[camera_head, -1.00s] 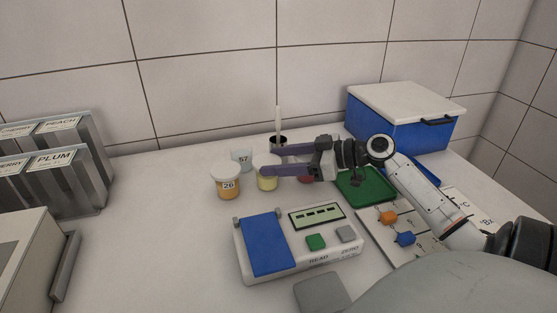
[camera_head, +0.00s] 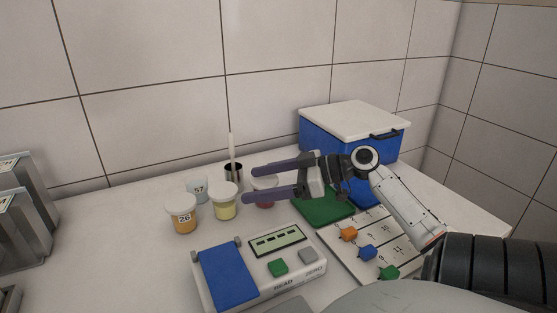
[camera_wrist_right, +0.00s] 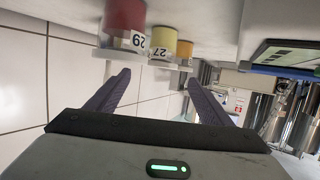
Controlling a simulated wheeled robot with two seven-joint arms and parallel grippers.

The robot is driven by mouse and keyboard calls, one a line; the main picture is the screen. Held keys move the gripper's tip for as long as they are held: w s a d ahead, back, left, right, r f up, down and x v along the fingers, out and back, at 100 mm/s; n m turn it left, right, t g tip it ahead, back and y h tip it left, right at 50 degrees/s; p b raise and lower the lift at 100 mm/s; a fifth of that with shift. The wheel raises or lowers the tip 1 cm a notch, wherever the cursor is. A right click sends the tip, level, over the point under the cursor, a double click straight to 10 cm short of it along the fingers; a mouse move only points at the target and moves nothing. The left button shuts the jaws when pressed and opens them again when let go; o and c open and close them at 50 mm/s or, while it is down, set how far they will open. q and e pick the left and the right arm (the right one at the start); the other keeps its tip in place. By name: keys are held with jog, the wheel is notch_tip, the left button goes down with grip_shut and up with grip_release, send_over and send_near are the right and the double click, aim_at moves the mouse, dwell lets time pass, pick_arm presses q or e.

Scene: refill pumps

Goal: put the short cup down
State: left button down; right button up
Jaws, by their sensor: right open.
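Several small cups with pale lids stand upright on the white counter in the head view. They are an orange cup labelled 26 (camera_head: 181,219), a yellow cup (camera_head: 224,206), a pale cup labelled 57 (camera_head: 197,189) and a red cup (camera_head: 264,190) partly hidden by my gripper. Which one is the short cup is not clear. My right gripper (camera_head: 248,184) is open, with its purple fingers pointing left, just right of the yellow cup. In the right wrist view nothing sits between the fingers (camera_wrist_right: 165,95); the red cup 29 (camera_wrist_right: 124,22) and yellow cup 27 (camera_wrist_right: 162,42) appear beyond them.
A dark pot with a white stick (camera_head: 233,172) stands behind the cups. A scale with a blue plate (camera_head: 228,275) is in front. A green mat (camera_head: 325,208), a board with coloured knobs (camera_head: 345,257) and a blue cooler (camera_head: 350,143) lie right.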

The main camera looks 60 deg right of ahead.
jog(key=v, duration=0.5)
jog(key=shift+s+d, duration=0.1)
jog(key=shift+s, duration=0.1)
dwell(0.4)
